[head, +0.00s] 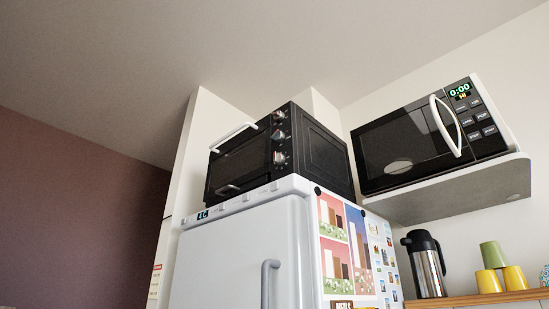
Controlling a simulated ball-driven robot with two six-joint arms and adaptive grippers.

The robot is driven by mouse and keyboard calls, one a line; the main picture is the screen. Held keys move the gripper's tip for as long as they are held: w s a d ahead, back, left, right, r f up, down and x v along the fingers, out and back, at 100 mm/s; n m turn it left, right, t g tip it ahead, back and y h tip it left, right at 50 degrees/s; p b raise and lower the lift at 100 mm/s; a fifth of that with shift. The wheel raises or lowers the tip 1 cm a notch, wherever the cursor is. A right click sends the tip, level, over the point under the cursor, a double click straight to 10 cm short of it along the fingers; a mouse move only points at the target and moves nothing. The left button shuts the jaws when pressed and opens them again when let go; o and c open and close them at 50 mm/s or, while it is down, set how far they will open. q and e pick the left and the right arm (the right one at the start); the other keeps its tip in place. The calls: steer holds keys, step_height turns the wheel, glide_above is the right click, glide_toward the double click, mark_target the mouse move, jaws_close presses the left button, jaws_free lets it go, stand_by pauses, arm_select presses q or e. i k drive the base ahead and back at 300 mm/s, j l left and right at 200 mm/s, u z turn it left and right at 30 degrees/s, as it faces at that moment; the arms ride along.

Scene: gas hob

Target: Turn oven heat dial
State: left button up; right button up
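A black toaster oven (322,158) sits on top of a white fridge (245,258), in the middle of the head view. Its front faces left, with a dark glass door (237,167) and a white bar handle (234,136) at the door's top. Three silver dials stand in a column on its control panel: a top dial (279,115), a middle dial (278,135) and a bottom dial (279,157). Their markings are too small to read. Neither of my grippers is in view.
A microwave (405,145) showing 0:00 stands on a wall shelf (455,192) to the right. Below it, a steel flask (426,265) and several cups (493,255) stand on a wooden-topped surface. The fridge has a grey vertical handle (267,283) and posters on its side.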

mark_target(279, 116)
steer(key=j, duration=0.7)
steer(key=j+u, duration=0.15)
steer(key=j, duration=0.55)
steer(key=i, duration=0.05)
